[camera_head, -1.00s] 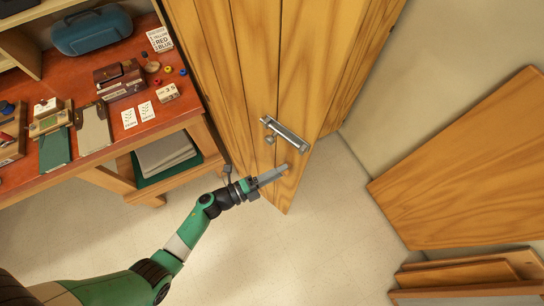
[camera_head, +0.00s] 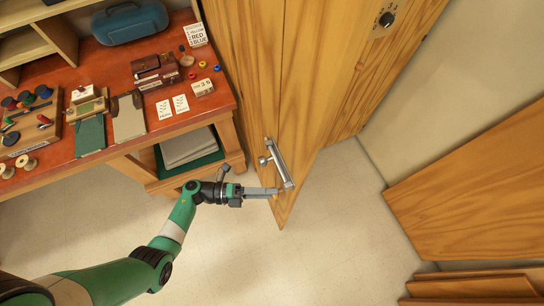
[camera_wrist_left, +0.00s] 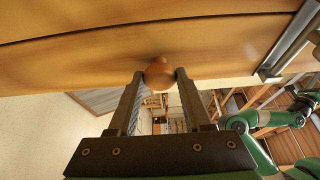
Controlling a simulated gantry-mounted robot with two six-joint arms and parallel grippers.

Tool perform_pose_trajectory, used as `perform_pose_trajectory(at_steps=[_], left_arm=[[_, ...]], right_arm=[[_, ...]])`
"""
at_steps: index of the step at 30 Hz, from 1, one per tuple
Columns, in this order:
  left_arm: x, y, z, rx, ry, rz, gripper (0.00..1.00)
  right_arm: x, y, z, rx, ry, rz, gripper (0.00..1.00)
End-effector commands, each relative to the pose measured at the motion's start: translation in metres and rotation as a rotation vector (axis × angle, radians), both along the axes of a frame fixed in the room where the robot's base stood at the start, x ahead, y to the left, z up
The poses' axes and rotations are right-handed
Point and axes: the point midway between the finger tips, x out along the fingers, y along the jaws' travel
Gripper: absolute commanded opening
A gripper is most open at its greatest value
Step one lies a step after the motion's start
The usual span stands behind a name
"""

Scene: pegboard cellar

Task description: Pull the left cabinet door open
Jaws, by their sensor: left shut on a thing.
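A tall wooden cabinet has its left door (camera_head: 254,85) near the middle of the head view. A metal bar handle (camera_head: 281,165) sits low on the door and also shows at the right of the left wrist view (camera_wrist_left: 285,45). My left gripper (camera_head: 274,193) reaches in from the left, just below the bar. In the left wrist view, my left gripper (camera_wrist_left: 160,77) is shut on a round brown knob (camera_wrist_left: 159,70) on the door panel. The knob is mostly hidden by the fingers in the head view. My right gripper is not visible.
A red-topped workbench (camera_head: 120,150) with small items and a blue case (camera_head: 130,22) stands left of the cabinet. A wooden panel (camera_head: 480,190) leans at the right, above stacked boards (camera_head: 475,287). Pale floor (camera_head: 340,235) is clear in front of the cabinet.

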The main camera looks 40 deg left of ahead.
Motion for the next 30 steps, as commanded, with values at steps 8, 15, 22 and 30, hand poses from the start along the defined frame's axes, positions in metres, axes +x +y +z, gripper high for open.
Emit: perform_pose_trajectory(at_steps=[8, 15, 22, 30], left_arm=[[-0.0033, 0.0010, 0.0006, -0.001, 0.002, -0.022, 0.00], [-0.0034, 0.0006, 0.0006, -0.002, 0.002, -0.022, 0.55], [-0.0037, 0.0003, 0.0003, 0.000, 0.002, -0.023, 0.78], [-0.0039, 0.0000, 0.0001, 0.000, 0.002, -0.024, 0.78]], right_arm=[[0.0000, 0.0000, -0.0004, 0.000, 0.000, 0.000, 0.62], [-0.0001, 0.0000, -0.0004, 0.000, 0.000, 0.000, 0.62], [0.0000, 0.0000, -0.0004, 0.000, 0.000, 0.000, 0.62], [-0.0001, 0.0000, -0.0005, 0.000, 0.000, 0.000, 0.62]])
